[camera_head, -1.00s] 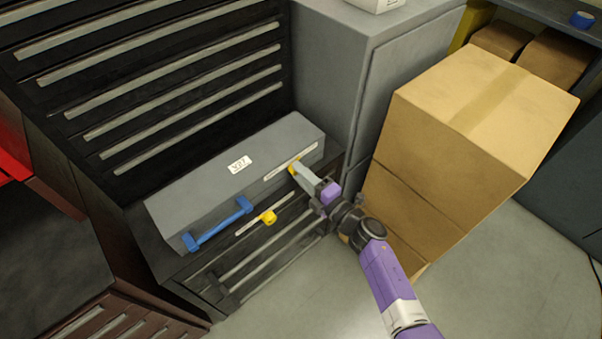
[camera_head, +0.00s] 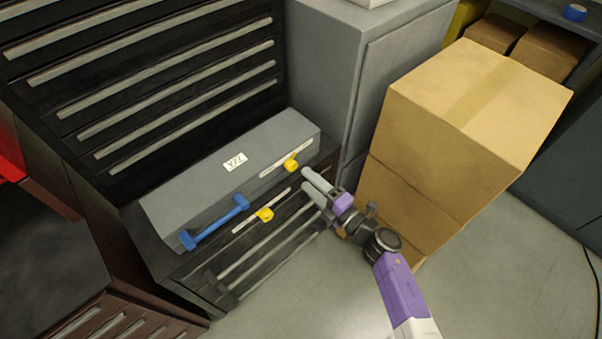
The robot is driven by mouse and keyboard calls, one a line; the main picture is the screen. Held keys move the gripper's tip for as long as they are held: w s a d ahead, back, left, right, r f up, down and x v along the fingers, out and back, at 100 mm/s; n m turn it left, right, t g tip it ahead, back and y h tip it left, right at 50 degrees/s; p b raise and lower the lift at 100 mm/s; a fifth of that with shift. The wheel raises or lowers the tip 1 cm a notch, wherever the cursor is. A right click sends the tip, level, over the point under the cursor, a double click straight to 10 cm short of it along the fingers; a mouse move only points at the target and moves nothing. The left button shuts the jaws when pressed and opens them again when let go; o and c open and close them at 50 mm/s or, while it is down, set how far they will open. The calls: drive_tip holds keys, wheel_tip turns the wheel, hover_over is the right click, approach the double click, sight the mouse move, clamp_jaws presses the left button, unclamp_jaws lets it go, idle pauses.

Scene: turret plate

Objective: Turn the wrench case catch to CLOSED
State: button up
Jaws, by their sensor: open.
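The writing on the strips is too small to read. My gripper (camera_head: 306,181) is open and empty, just right of and below the upper catch, apart from it.
Stacked cardboard boxes (camera_head: 455,130) stand close to the right of my arm. A grey cabinet (camera_head: 345,80) rises behind the case's right end. Black drawers (camera_head: 160,85) are behind the case. The floor (camera_head: 490,270) at the lower right is clear.

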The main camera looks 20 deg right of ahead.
drive_tip(key=shift+v, duration=1.15)
drive_tip(key=s+d+r+m+t+h, duration=0.3)
drive_tip(key=s+r+m+h, duration=0.25)
drive_tip(key=r+m, duration=0.35)
drive_tip(key=s+a+r+m+g, duration=0.1)
drive_tip(key=s+m, duration=0.3)
drive_tip(key=s, duration=0.6)
drive_tip(key=s+a+r+m+g+b, duration=0.1)
drive_tip(key=s+a+r+m+g, duration=0.1)
drive_tip(key=s, duration=0.8)
drive_tip(key=s+a+r+m+g, duration=0.2)
drive_tip(key=s+m, duration=0.4)
drive_tip(key=s, duration=0.4)
drive_tip(key=shift+s+a+r+b, duration=0.25)
drive_tip(key=shift+r+b, duration=0.15)
drive_tip(key=shift+r, duration=0.25)
